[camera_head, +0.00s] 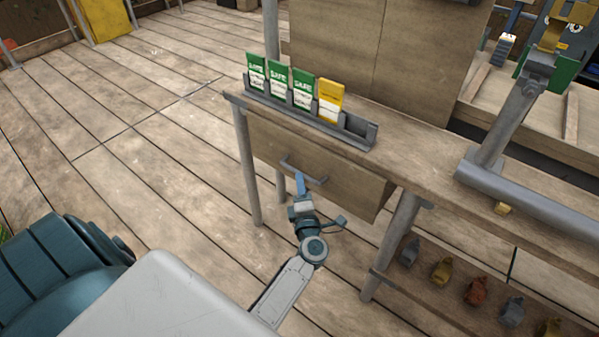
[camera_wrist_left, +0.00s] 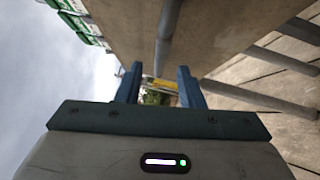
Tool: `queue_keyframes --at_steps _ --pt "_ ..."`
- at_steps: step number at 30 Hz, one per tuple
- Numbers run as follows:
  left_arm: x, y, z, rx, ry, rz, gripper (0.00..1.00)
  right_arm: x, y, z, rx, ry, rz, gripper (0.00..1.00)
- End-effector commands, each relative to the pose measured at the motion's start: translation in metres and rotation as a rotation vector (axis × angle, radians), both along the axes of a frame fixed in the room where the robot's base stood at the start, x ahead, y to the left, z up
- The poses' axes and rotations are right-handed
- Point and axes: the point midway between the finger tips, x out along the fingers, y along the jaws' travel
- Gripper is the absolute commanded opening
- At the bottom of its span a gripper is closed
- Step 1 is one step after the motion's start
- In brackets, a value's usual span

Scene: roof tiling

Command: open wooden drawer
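The wooden drawer (camera_head: 345,187) sits under the workbench top, and its front looks about flush with the bench. Its grey bar handle (camera_head: 318,181) runs across the front. The drawer's inside is hidden. My right gripper is not in view.
The workbench (camera_head: 420,150) carries a grey rack (camera_head: 358,131) of green and yellow packets. A bench leg (camera_head: 392,240) stands right of my left arm, and a low shelf (camera_head: 420,287) holds several small coloured items. The plank floor (camera_head: 150,150) left of the bench is clear.

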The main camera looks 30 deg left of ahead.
Motion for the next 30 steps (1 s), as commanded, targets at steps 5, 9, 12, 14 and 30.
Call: queue_keyframes --at_steps 5,9,12,14,30 --pt "0.023 0.02 0.005 0.002 -0.001 -0.001 0.34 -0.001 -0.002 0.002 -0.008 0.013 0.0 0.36" --pt "0.033 0.029 0.006 0.002 0.001 -0.001 0.34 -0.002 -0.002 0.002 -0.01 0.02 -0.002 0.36" --pt "0.037 0.032 0.006 0.002 0.001 -0.001 0.34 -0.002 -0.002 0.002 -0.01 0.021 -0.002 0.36" --pt "0.037 0.032 0.006 0.001 0.002 -0.001 0.34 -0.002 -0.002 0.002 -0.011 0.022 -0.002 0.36" --pt "0.037 0.032 0.006 0.001 0.002 -0.001 0.0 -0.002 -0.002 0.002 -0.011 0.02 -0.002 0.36"
